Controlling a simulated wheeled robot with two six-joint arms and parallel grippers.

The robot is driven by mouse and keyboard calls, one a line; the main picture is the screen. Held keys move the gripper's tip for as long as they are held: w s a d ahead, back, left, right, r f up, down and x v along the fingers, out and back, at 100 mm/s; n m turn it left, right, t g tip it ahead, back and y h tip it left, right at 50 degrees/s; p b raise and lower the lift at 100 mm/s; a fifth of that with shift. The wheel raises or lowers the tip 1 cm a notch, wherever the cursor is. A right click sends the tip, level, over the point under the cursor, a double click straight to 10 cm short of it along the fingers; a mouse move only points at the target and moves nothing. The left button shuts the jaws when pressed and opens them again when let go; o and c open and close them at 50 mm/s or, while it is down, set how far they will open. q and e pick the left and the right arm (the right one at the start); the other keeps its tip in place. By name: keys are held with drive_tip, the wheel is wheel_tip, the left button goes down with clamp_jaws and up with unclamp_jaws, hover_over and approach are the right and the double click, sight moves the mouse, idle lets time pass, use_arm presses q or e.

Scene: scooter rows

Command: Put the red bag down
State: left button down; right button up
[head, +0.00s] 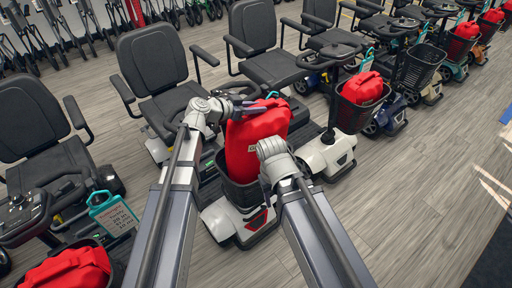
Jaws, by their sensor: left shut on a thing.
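The red bag (250,143) is upright at the dark front basket (241,194) of a white scooter (233,218) in the middle of the head view. Its lower end is at the basket opening; whether it rests on the basket floor is hidden. My left gripper (252,103) is shut on the bag at its top. My right arm ends in front of the bag's lower right side, and its jaws do not show clearly.
Scooters with black seats stand in a row to both sides. Another red bag (363,88) sits in the basket (356,116) of the scooter to the right, and one (70,270) is at lower left. The floor (420,220) at right is clear.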

sight(231, 141)
use_arm(q)
wheel_tip(231, 141, down, 14)
drive_tip(key=b, duration=1.3)
drive_tip(key=shift+f, duration=0.2)
drive_tip(key=shift+f, duration=0.2)
drive_tip(key=c, duration=0.7)
unclamp_jaws()
drive_tip(key=shift+r, duration=0.1)
drive_tip(key=p+v, duration=0.4)
drive_tip(key=v, duration=0.7)
drive_tip(key=shift+r, duration=0.25)
drive_tip(key=shift+s+a+r+p, duration=0.1)
drive_tip(key=shift+s+a+p, duration=0.2)
drive_tip(key=shift+a, duration=0.1)
